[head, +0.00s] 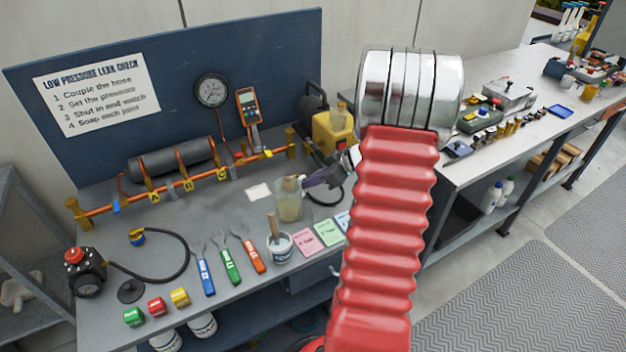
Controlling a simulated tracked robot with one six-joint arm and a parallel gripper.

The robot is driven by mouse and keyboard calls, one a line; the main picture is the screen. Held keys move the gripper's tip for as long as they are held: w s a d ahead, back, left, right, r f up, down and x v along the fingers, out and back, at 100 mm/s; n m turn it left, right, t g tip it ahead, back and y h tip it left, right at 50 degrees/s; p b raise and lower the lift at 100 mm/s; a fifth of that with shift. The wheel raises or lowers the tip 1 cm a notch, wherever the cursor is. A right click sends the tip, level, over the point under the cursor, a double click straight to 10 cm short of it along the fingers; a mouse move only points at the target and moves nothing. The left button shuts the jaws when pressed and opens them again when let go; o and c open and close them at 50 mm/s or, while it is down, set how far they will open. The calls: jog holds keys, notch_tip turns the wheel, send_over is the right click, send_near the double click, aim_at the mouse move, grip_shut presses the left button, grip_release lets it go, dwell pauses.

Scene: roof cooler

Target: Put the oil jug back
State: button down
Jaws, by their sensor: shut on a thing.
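A clear jug (289,206) with yellowish contents is at the middle of the grey bench, behind a white tub with a brush. I take it to be the oil jug. My gripper (305,181) reaches in from the right and is shut on the jug near its rim. The jug looks upright. I cannot tell whether its base touches the bench. My red sleeved arm hides part of the bench to the right of the gripper.
A white tub (280,246), pink card (308,242) and green card (328,233) lie close in front of the jug. A yellow pump (333,132) stands behind it. A small white pad (258,192) lies to its left. Coloured-handled wrenches (229,262) lie further left.

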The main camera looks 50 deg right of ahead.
jog(key=c, duration=1.9)
grip_release()
jog(key=shift+o, duration=0.2)
jog(key=v, duration=1.2)
